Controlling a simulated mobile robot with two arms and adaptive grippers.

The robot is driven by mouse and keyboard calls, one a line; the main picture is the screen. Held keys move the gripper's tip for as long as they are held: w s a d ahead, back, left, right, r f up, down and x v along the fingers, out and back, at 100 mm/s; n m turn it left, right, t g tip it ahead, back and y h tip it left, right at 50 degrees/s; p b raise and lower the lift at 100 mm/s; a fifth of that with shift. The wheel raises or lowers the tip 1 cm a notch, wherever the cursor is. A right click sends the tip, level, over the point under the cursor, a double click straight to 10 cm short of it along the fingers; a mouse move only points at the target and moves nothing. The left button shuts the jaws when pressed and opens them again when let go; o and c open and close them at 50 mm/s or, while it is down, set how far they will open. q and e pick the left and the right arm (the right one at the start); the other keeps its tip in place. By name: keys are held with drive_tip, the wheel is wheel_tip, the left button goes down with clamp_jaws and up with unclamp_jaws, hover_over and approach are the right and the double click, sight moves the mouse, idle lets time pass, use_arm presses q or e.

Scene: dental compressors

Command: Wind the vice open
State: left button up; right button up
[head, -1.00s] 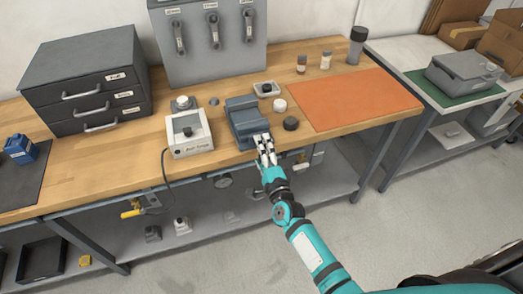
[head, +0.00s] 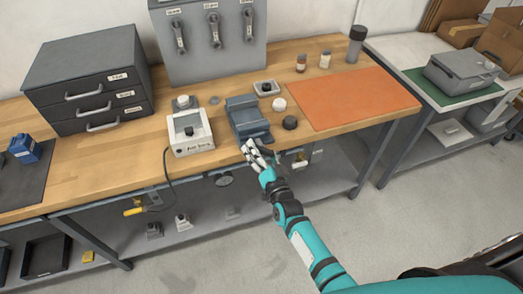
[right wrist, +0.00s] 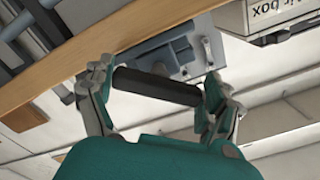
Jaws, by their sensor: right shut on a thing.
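The blue-grey vice (head: 247,118) stands at the front edge of the wooden bench in the head view. Its front end also shows in the right wrist view (right wrist: 172,55). My right gripper (head: 255,152) is just in front of the vice, at the bench edge. In the right wrist view my right gripper (right wrist: 157,88) is shut on a dark bar, the vice handle (right wrist: 155,86), which spans between its two fingers. The fingers hide the handle in the head view. How wide the vice jaws stand apart I cannot tell. My left gripper is not in view.
A white box with a dial (head: 190,134) stands left of the vice, with its cable hanging over the edge. An orange mat (head: 350,98) is clear. Grey drawers (head: 90,75) stand back left.

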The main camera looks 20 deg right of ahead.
drive_tip(key=n, duration=0.3)
drive_tip(key=shift+f+n, duration=0.1)
drive_tip(key=shift+n, duration=0.3)
drive_tip(key=shift+d+n+p, duration=0.15)
drive_tip(key=shift+n+p, duration=0.25)
drive_tip(key=shift+n, duration=1.8)
drive_tip(key=o, duration=0.9)
drive_tip(key=shift+o, duration=0.2)
drive_tip(key=shift+s, duration=0.25)
drive_tip(key=s, duration=1.1)
drive_tip(key=shift+s+d, duration=0.2)
drive_tip(key=shift+s, duration=0.1)
drive_tip(key=shift+f, duration=0.1)
